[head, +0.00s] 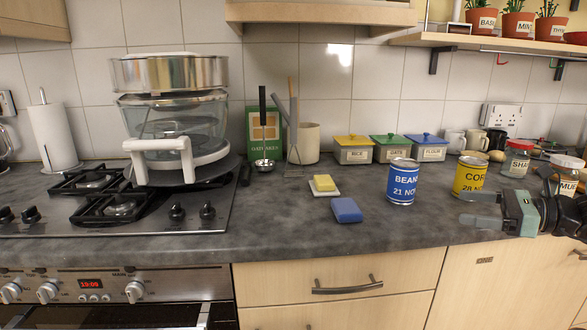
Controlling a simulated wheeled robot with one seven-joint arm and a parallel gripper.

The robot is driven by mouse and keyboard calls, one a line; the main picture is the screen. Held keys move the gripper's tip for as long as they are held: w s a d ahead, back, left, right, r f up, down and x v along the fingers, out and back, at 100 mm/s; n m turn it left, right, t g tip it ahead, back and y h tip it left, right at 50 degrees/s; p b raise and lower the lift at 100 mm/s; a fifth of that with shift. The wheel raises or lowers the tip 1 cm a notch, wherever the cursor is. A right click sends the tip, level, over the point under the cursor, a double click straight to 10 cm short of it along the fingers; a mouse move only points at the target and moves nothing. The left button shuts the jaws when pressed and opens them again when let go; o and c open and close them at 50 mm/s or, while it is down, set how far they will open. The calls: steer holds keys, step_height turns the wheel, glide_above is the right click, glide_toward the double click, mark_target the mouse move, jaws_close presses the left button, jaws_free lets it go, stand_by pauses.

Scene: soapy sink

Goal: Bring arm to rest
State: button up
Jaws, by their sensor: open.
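My gripper (475,209) is at the right of the head view, at the front edge of the worktop, with its fingers pointing left. The two grey fingers are apart, with nothing visible between them. My dark arm comes in from the right edge of the picture. The yellow tin (470,176) stands just behind the gripper. The blue tin (403,183) stands to the left of the fingertips, apart from them.
Jars (517,159) stand behind my arm. Worktop (285,220) left of the blue block is clear.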

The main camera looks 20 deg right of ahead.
steer(key=s+a+r+n+g+p, duration=0.1)
steer(key=a+n+g+p, duration=0.1)
steer(key=a+n+g, duration=0.75)
steer(key=s+a+n+g+p, duration=0.15)
steer(key=a+n+g, duration=0.25)
steer(key=a, duration=1.1)
steer(key=s+a+r+n+h+p, duration=0.3)
steer(key=s+a+n+h+p, duration=0.3)
steer(key=n, duration=1.5)
steer(key=s+a+h, duration=0.4)
steer(key=s+a, duration=0.3)
steer(key=a, duration=0.2)
steer(key=shift+s+a+t, duration=0.2)
steer(key=shift+t, duration=0.15)
